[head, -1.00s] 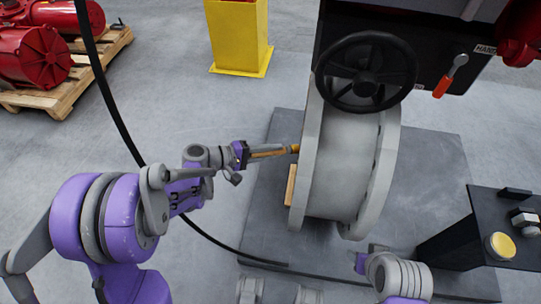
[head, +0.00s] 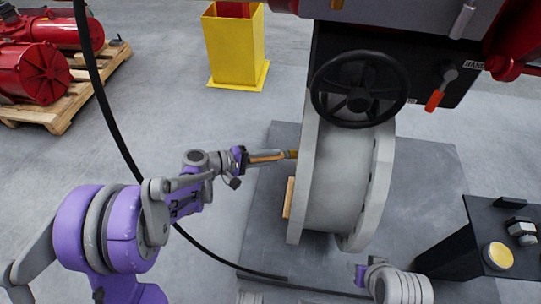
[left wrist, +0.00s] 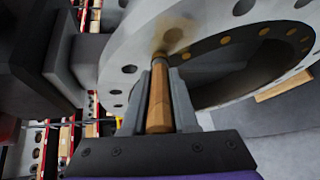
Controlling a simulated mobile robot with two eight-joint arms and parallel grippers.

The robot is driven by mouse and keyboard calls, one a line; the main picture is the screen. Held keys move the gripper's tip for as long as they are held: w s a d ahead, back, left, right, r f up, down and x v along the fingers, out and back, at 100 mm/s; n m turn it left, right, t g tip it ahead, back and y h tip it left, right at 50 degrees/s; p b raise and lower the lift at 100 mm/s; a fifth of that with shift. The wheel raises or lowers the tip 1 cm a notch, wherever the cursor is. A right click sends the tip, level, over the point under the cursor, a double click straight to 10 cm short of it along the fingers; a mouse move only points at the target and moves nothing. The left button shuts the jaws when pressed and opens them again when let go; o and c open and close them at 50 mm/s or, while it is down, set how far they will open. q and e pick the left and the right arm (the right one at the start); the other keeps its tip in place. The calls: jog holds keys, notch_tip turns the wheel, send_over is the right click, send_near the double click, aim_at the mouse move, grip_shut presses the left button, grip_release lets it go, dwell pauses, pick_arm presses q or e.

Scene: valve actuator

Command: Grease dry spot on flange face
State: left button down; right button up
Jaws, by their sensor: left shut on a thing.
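The pale grey flange (head: 309,185) stands upright on the valve body in the head view. Its face fills the upper part of the left wrist view (left wrist: 128,52), with bolt holes around a dark bore. My left gripper (head: 256,157) is shut on a wooden-handled brush (left wrist: 159,98) at the left of the flange. The brush tip meets the face at its rim or sits very close; contact is not clear. A brownish, shiny smear (left wrist: 172,34) lies on the face by the tip. Of my right arm, only part shows at the bottom right; its fingertips are hidden.
A black handwheel (head: 358,85) and an orange-handled lever (head: 435,98) sit above the flange. A wooden block (head: 288,197) lies beside its base. A black stand (head: 470,245) with a yellow button is at right. A yellow bin (head: 236,50) stands behind.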

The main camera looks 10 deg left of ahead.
pick_arm(q)
jog(key=s, duration=0.8)
jog(key=shift+s, duration=0.15)
dwell(0.5)
jog(key=shift+a, duration=3)
jog(key=a, duration=0.3)
jog(key=shift+b, duration=0.3)
